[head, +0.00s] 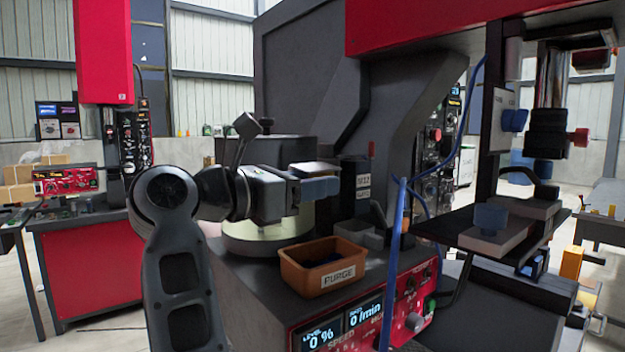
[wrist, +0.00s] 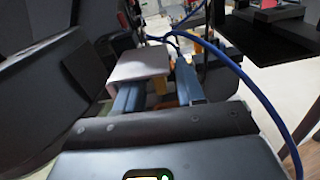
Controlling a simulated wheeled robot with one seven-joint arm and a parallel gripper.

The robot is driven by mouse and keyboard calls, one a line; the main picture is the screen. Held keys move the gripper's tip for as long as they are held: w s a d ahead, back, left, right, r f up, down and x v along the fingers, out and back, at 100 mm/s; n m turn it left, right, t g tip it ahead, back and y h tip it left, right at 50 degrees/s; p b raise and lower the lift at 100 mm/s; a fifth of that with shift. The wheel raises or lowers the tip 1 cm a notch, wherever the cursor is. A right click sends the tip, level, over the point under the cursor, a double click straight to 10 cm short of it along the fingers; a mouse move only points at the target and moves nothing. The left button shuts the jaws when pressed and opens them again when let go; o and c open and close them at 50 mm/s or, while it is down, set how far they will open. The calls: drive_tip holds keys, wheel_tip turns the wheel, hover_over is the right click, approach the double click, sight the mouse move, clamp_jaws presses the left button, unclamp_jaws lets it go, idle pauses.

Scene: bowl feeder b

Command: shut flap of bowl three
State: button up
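A flat pale plate, possibly the flap (head: 314,167), shows just above my gripper's fingers in the head view. In the wrist view the plate (wrist: 140,64) lies across the left finger and hides part of it. My gripper (head: 322,188) points right, over the feeder. In the wrist view its blue fingers (wrist: 157,93) stand apart, with nothing clearly held between them. Whether the plate touches a finger I cannot tell. A round cream bowl (head: 268,240) stands below my gripper, partly hidden by my arm. I see no number marking bowl three.
An orange bin marked PURGE (head: 325,277) sits on the machine top in front of the bowl. A blue cable (head: 396,255) rises right of it and also arcs through the wrist view (wrist: 255,90). A dark shelf with blocks (head: 500,240) stands at the right.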

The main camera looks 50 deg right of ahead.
clamp_jaws()
idle(0.3)
